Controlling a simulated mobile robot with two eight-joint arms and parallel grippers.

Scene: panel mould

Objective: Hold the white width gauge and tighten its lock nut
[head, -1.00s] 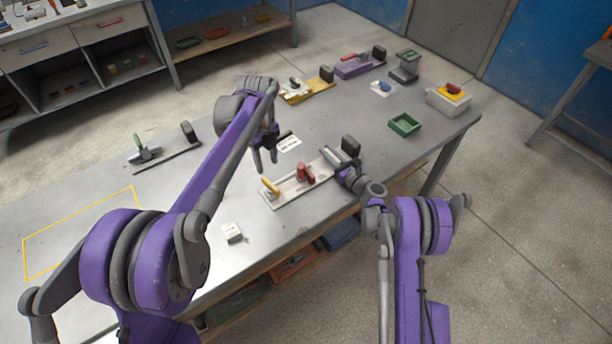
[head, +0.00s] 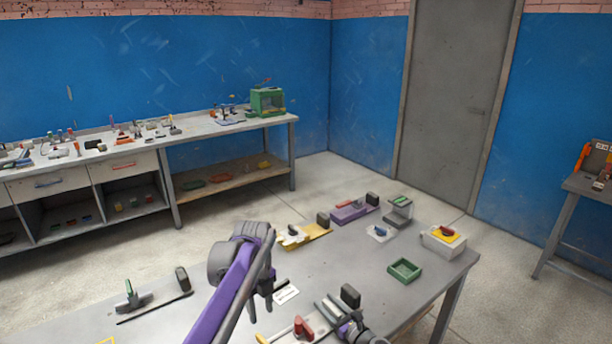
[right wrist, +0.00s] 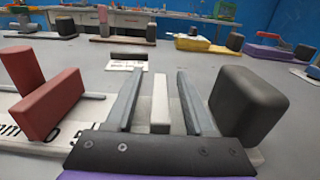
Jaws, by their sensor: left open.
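The white width gauge (head: 279,338) lies at the front of the grey table, its near end cut off by the picture's bottom edge. It carries red parts (head: 302,328) and a dark block (head: 350,296). In the right wrist view its white plate (right wrist: 22,148) bears black print, with a red upright and a red block (right wrist: 52,105) on the left. I cannot tell which part is the lock nut. My right gripper (right wrist: 158,88) is open, with a pale bar (right wrist: 160,108) between its fingers and gaps on both sides. My left gripper (head: 268,299) is open above the table, left of the gauge.
A white label card (head: 286,295) lies behind the gauge. Another gauge with a green part (head: 131,292) is at left; yellow (head: 305,235) and purple (head: 350,212) ones stand at the back. A green tray (head: 404,271) and a white box (head: 443,242) are at right.

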